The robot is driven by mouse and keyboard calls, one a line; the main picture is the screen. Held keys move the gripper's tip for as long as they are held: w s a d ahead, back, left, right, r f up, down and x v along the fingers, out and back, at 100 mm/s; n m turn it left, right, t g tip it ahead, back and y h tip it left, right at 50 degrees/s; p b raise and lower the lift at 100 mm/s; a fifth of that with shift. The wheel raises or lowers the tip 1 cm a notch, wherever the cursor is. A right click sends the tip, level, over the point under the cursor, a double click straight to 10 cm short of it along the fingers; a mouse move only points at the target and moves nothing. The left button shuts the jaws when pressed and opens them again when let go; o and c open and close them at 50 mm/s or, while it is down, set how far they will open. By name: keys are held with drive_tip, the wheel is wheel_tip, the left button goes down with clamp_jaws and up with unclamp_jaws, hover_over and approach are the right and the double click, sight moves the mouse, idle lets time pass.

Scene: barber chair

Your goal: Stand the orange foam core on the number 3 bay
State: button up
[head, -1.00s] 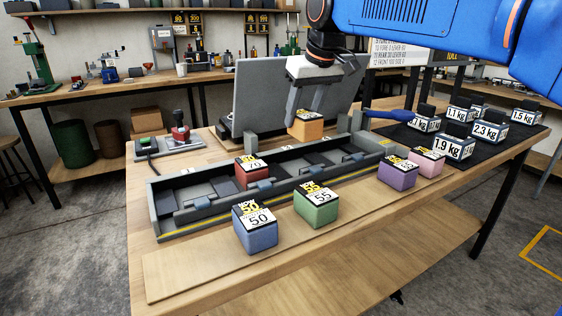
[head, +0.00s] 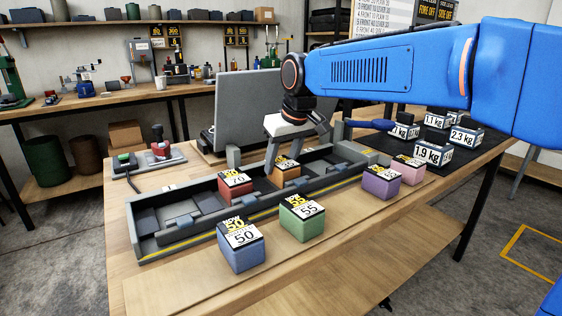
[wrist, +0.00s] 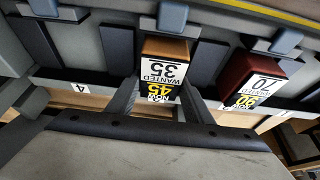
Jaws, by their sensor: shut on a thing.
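The orange foam core (head: 286,171) sits low in the long grey tray (head: 190,232), just right of the red core (head: 235,186). In the wrist view the orange core (wrist: 166,48) stands between my two fingers, its label reading 35 and 45. My gripper (head: 283,153) reaches down from above and is shut on it; the fingers also show in the wrist view (wrist: 162,97). A number 4 label (wrist: 80,87) marks the neighbouring bay. The orange core's own bay number is hidden, and I cannot tell whether its base touches the bay floor.
A blue core (head: 240,248), a green core (head: 302,220), a purple core (head: 381,184) and a pink core (head: 409,171) stand in front of the tray. A grey panel (head: 247,106) rises behind it. Several labelled weights (head: 433,150) sit on a dark mat at right.

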drive_tip(key=o, duration=1.1)
drive_tip(key=shift+f, duration=0.1)
drive_tip(key=v, duration=1.2)
